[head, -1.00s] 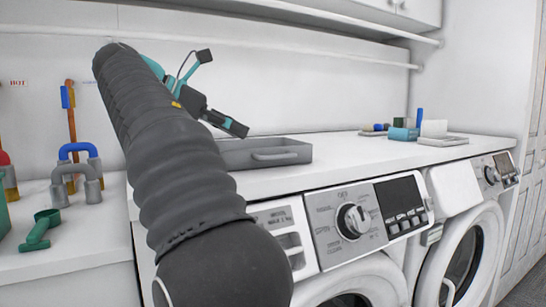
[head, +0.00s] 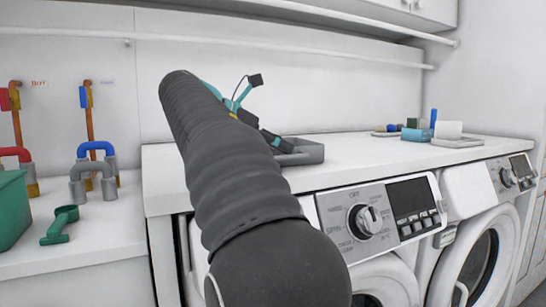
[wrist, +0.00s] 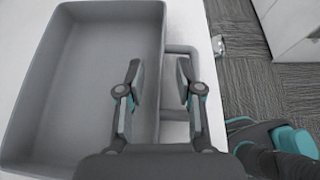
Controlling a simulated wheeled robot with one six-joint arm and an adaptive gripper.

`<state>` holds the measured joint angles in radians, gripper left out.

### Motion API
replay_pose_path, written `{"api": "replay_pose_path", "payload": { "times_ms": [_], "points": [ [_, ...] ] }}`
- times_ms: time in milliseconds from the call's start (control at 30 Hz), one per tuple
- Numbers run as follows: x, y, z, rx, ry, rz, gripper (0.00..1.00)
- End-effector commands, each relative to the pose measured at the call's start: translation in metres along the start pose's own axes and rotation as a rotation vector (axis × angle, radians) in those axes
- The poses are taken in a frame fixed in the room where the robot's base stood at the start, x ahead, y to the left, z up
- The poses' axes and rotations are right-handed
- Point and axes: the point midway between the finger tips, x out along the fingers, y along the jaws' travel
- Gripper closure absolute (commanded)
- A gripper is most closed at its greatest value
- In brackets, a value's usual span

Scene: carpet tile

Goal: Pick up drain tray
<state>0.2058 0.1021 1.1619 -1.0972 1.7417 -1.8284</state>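The drain tray is a grey, shallow rectangular tray with a loop handle. In the head view, the drain tray (head: 308,152) sits on the white counter, mostly hidden behind my arm. In the wrist view, the drain tray (wrist: 90,75) fills the left half, and its handle (wrist: 182,48) sticks out from its right wall. My gripper (wrist: 159,68) is open, with one finger on the inner side of that wall and the other over the handle side. I cannot tell whether either finger touches. In the head view, my gripper (head: 276,142) is largely hidden by my arm.
Washing machines (head: 375,220) stand under the counter (head: 370,150). Small items, including a teal block (head: 417,135), lie at its far right. The counter's middle is clear.

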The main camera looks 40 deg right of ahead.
Motion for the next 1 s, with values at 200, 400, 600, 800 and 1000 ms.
{"api": "replay_pose_path", "payload": {
  "times_ms": [200,400,600,800,1000],
  "points": [
    [0.001,0.0,0.0,0.001,0.0,-0.002,1.0],
    [0.0,0.0,0.001,0.001,0.0,-0.001,1.0],
    [0.0,0.0,0.001,0.001,0.0,0.0,1.0],
    [-0.004,0.0,0.006,0.003,-0.001,0.001,1.0],
    [-0.014,0.001,0.025,0.004,0.0,0.002,1.0]
  ]
}}
